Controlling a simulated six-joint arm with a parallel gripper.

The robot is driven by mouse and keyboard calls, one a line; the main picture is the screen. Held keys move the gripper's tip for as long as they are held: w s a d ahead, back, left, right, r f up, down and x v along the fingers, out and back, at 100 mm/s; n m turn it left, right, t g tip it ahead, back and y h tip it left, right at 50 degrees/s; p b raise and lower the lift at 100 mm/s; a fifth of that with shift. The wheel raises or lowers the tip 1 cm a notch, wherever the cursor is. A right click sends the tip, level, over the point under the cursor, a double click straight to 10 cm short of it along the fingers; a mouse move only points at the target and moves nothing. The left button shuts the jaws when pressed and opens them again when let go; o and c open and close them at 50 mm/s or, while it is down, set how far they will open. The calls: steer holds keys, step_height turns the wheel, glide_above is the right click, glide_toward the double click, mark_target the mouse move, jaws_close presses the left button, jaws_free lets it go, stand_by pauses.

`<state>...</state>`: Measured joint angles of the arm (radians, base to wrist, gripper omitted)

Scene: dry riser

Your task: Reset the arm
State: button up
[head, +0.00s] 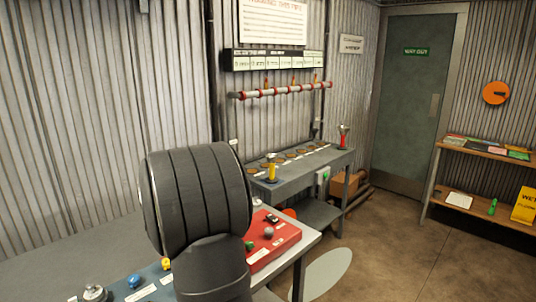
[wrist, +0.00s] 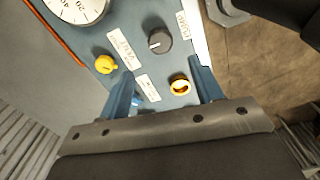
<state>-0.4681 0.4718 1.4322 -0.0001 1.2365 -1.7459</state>
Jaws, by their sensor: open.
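My gripper (wrist: 163,88) shows in the wrist view with its two blue fingers spread apart and nothing held between them. It is over a blue-grey control panel (wrist: 137,62). A dark grey knob (wrist: 159,41) and a yellow knob (wrist: 105,64) are beyond the fingertips. I cannot tell the fingers' height above the panel. In the head view my dark arm fills the middle foreground and the gripper is hidden.
A red panel (head: 274,243) with several knobs lies right of my arm. A grey bench (head: 290,175) stands by the corrugated wall under a red-and-white pipe (head: 285,90). A shelf (head: 490,152) stands at right beside a green door (head: 409,100). The brown floor (head: 400,250) between is open.

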step_height(320, 180, up, 8)
step_height(320, 180, down, 18)
steer(key=shift+r, duration=0.15)
steer(key=m, duration=0.4)
steer(key=shift+r+m, duration=0.1)
steer(key=shift+m, duration=0.2)
steer(key=m, duration=0.9)
steer(key=shift+m, duration=1.9)
